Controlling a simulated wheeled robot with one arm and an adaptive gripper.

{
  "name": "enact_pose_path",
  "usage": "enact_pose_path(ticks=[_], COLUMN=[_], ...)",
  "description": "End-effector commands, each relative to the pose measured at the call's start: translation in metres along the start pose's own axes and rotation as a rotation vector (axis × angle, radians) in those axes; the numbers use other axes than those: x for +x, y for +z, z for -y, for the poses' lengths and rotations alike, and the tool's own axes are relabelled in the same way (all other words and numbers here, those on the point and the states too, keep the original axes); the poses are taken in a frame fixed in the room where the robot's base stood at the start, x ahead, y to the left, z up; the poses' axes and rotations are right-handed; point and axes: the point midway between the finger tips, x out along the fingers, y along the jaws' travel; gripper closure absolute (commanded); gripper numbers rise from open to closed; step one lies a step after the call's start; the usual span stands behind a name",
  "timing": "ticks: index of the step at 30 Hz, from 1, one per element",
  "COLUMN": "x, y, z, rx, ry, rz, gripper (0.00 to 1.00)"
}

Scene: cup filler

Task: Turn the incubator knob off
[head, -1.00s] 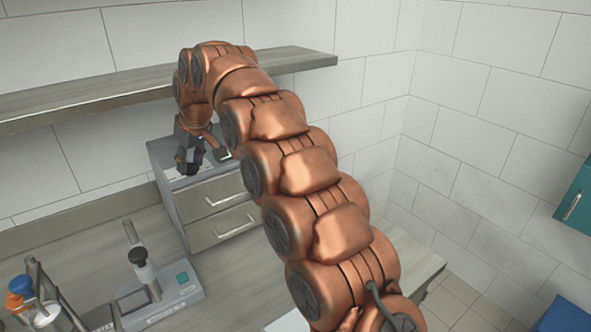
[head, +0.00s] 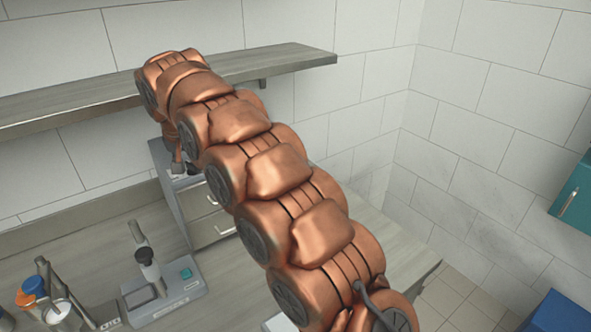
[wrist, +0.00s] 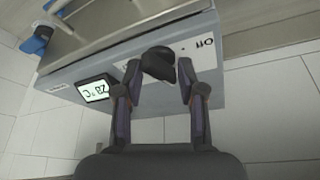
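The incubator is a grey cabinet (head: 165,190) on the counter at the back, partly hidden behind my arm. My gripper (wrist: 159,72) is open, with one finger on each side of the knob. The fingertips look very near the knob; I cannot tell whether they touch it.
A metal shelf (head: 70,100) runs along the wall above the cabinet. A bench device with a teal button (head: 165,297) stands in front on the counter. A teal cabinet (head: 572,200) is at the right.

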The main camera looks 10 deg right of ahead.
Motion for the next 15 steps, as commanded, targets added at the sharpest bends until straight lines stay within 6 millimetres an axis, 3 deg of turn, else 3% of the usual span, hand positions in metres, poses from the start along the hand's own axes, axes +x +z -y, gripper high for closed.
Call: enact_pose_path(ticks=[5, 15], x=[-0.003, -0.043], y=[-0.002, -0.001], z=[0.003, 0.004], rx=[0.123, 0.125], ry=[0.048, 0.048], rz=[-0.005, -0.005], gripper=[0.62, 0.62])
